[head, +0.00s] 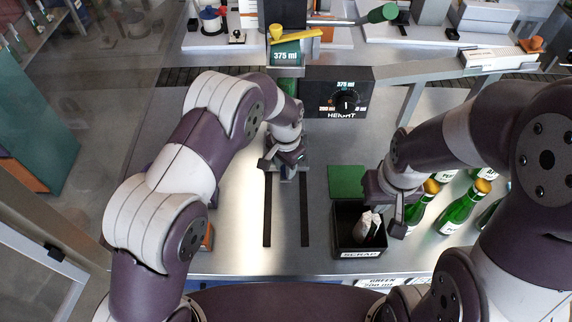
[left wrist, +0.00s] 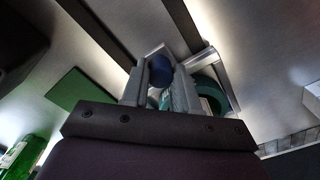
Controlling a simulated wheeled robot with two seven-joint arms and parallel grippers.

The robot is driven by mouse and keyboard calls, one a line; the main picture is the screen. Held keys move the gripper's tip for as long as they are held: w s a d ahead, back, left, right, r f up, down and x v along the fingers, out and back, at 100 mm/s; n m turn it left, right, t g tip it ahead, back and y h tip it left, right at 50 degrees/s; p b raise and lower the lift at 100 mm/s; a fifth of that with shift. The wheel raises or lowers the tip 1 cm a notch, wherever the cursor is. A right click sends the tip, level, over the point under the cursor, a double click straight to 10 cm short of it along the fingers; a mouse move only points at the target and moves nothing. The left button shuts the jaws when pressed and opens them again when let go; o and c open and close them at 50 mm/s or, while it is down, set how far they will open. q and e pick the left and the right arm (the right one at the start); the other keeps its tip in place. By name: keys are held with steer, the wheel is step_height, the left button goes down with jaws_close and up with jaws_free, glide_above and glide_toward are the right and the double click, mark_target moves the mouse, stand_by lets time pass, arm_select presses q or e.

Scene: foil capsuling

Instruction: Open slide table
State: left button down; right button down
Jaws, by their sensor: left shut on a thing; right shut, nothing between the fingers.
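My left gripper (head: 285,162) is at the far end of two dark parallel rails (head: 268,215) on the steel worktop. In the left wrist view its fingers (left wrist: 162,92) are shut on a dark blue round knob (left wrist: 162,68), with a pale metal bracket (left wrist: 208,62) around and beside it. The knob and most of the slide table are hidden under my left gripper in the head view. The slide table seems to be at the far end of the rails. My right gripper (head: 397,212) is shut and empty at the right side of the black SCRAP box.
The black SCRAP box (head: 345,240) holds crumpled pieces. A green pad (head: 347,181) lies behind it. A HEIGHT dial box (head: 338,92) stands behind my left gripper. The worktop along and between the rails is clear.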

arm_select(q)
steer(key=shift+s, duration=0.45)
steer(key=s+p, duration=0.3)
steer(key=s, duration=1.5)
steer(key=shift+s+r, duration=0.1)
steer(key=shift+s, duration=0.1)
steer(key=c, duration=0.8)
jaws_free()
steer(key=shift+c, duration=0.2)
